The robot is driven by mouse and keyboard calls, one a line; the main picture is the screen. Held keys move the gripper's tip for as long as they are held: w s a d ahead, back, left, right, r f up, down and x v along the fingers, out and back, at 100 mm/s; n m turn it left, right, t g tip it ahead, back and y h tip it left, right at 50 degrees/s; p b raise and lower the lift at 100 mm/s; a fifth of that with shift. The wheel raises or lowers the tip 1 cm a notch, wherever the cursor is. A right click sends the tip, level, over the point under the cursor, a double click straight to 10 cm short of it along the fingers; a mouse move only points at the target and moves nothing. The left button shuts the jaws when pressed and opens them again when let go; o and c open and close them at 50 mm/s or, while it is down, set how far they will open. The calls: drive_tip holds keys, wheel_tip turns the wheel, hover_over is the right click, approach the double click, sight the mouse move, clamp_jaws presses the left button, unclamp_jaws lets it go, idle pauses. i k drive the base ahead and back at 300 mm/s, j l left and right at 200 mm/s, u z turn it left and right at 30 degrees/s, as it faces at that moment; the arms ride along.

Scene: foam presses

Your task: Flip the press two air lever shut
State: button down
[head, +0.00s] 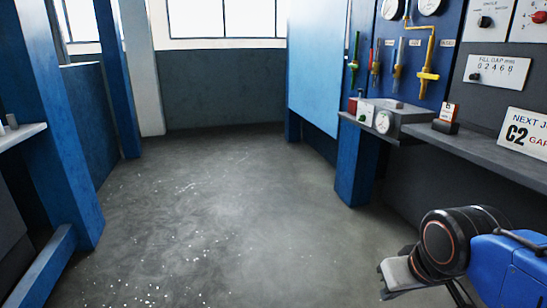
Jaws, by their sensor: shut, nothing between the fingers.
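A blue panel (412,52) at the upper right carries gauges and several upright valve pipes. My gripper (392,280) is at the lower right, low over the floor, shut and empty. It is well apart from the panel and partly hidden by my arm.
A grey shelf (490,157) runs along the right wall below the panel, with a small gauge (382,122) and a red and black block (446,120). A blue post (354,180) stands below. The grey floor (215,220) is open, with white specks.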

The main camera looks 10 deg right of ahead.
sight(392, 70)
drive_tip(key=i+j+z, duration=0.2)
drive_tip(key=i+z, duration=0.2)
drive_tip(key=i, duration=0.35)
drive_tip(key=i+j+z, duration=0.4)
drive_tip(key=i, duration=0.35)
drive_tip(key=i+j+z, duration=0.35)
drive_tip(key=i+j, duration=0.3)
